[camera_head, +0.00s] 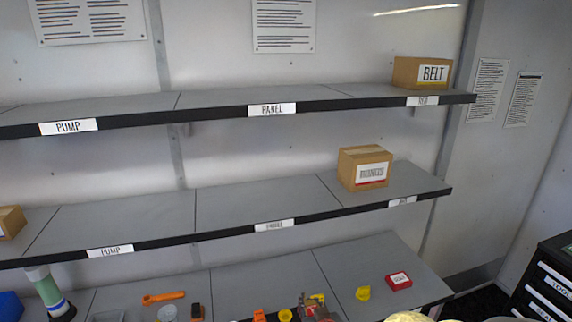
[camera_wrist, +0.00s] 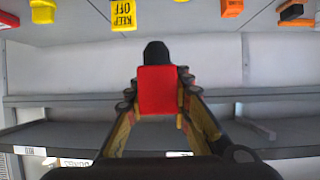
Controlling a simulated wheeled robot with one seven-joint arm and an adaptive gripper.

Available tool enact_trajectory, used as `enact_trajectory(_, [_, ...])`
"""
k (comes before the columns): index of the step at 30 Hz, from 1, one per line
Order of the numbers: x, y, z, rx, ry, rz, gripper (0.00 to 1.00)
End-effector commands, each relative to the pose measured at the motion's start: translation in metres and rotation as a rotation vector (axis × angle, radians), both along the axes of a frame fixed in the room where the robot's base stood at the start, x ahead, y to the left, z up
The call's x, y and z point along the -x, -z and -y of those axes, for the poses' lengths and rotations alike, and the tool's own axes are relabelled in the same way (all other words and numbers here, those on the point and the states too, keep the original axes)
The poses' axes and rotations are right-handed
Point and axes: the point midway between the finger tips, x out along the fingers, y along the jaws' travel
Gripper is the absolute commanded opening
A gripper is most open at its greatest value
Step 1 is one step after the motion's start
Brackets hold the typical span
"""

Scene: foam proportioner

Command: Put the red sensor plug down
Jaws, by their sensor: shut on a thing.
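The red sensor plug (camera_wrist: 157,92) shows in the wrist view as a red block with a black end. It sits between the fingers of my gripper (camera_wrist: 158,78), which is shut on it. The fingers flank the plug on both sides. In the head view my gripper (camera_head: 316,306) appears low in the picture, over the front of the lowest shelf. The plug is too small there to make out clearly. I cannot tell whether the plug touches the shelf surface.
The lowest shelf (camera_head: 255,285) holds a red labelled box (camera_head: 399,281), a yellow piece (camera_head: 363,293) and an orange wrench (camera_head: 163,297). A yellow KEEP OFF tag (camera_wrist: 123,14) shows in the wrist view. A cardboard box (camera_head: 364,168) stands on the middle shelf.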

Motion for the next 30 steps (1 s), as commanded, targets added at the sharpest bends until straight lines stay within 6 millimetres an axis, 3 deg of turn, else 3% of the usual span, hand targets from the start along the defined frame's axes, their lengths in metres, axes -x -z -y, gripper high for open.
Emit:
enact_trajectory(1, [0.003, 0.021, 0.014, 0.002, 0.022, -0.010, 0.00])
enact_trajectory(6, [0.018, 0.084, 0.061, 0.002, 0.097, -0.012, 0.00])
enact_trajectory(12, [0.040, 0.141, 0.103, 0.000, 0.170, -0.007, 0.00])
enact_trajectory(18, [0.047, 0.158, 0.124, 0.000, 0.211, 0.000, 0.00])
enact_trajectory(26, [0.047, 0.158, 0.131, -0.001, 0.224, 0.000, 0.00])
enact_trajectory(30, [0.041, 0.150, 0.146, -0.002, 0.254, 0.004, 0.00])
